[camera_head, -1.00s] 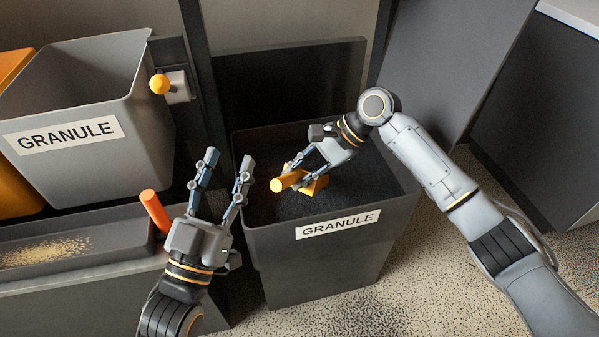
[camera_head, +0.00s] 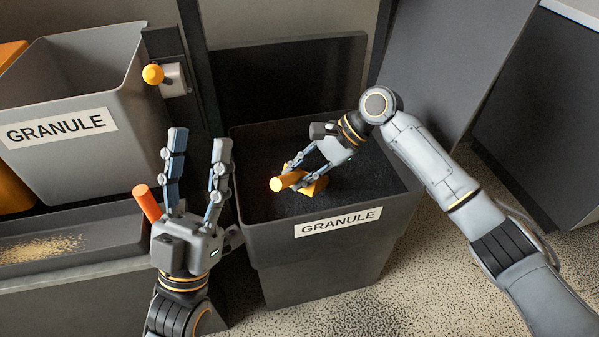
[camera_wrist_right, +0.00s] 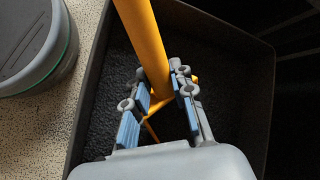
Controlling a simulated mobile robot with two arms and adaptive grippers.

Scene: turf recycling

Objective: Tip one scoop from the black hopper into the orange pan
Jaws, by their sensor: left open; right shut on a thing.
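The black hopper (camera_head: 275,240) stands in the middle, labelled GRANULE and filled with dark granules. A yellow-orange scoop (camera_head: 288,181) is in it, held by my right gripper (camera_head: 297,172), which is shut on its handle. In the right wrist view the scoop handle (camera_wrist_right: 143,45) runs between the fingers over the granules. The scoop's bowl is mostly hidden, so its load cannot be told. My left gripper (camera_head: 200,142) is open and empty, left of the hopper. No fully orange pan shows; a dark tray (camera_head: 110,262) with tan granules lies at left, an orange handle (camera_head: 147,203) at its right end.
A grey GRANULE bin (camera_head: 85,165) stands behind the tray, with an orange bin (camera_head: 12,190) partly in view at far left. An orange knob (camera_head: 153,75) is on a post beside the grey bin. Dark panels rise behind the hopper. Speckled floor (camera_head: 420,280) is clear at right.

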